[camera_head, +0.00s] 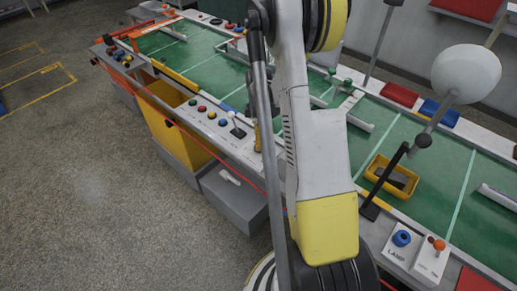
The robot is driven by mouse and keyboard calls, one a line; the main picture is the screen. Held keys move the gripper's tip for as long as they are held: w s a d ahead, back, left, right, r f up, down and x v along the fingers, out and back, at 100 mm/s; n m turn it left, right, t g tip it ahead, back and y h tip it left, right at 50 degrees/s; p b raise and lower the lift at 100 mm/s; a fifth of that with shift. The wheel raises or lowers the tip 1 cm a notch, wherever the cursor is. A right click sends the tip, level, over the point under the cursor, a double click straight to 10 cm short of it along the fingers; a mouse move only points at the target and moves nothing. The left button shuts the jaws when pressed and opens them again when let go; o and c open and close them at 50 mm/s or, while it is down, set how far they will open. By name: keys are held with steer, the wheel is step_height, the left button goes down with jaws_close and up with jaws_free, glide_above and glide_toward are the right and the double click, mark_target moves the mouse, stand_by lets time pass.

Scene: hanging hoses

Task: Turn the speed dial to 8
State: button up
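No dial with a readable speed scale shows in the head view. A blue round knob (402,238) sits on a white panel lettered LAMP at the lower right; I cannot make out a pointer or numbers on it. A control panel (222,121) on the bench's near edge, left of my arm, carries several coloured buttons and a small lever; its markings are too small to read. My white and yellow arm fills the middle of the view and hides part of the bench. I cannot make out my gripper or its fingers.
The long green-topped bench (215,70) runs from the upper left to the lower right. A lever with an orange ball (438,244) stands right of the blue knob. A yellow tray (391,177) and a white round lamp head (466,73) are right of my arm. The left floor is open.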

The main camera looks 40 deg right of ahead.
step_height(320, 180, down, 4)
steer(key=shift+f+b, duration=0.25)
steer(key=shift+b, duration=0.35)
steer(key=c, duration=1.2)
steer(key=shift+m, duration=0.3)
